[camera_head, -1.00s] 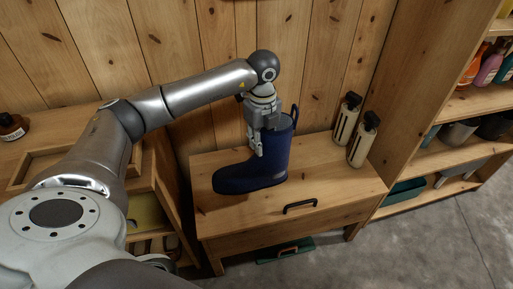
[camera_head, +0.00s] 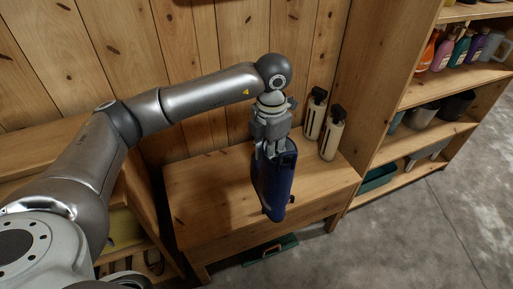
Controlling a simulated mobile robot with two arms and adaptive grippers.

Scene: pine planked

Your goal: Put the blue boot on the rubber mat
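The blue boot (camera_head: 273,184) hangs upright or nearly so from my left gripper (camera_head: 271,150), in front of the wooden drawer cabinet. The gripper is shut on the boot at its upper shaft. The boot's toe no longer points left; it shows as a narrow dark blue shape, and its foot is hard to make out. It seems to be clear of the cabinet top. My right gripper is not in view.
Two cream bottles with black caps (camera_head: 331,135) stand at the back right of the cabinet top (camera_head: 205,195). Shelves (camera_head: 425,92) with bottles and bins stand at the right. Grey floor (camera_head: 400,235) at the lower right is clear.

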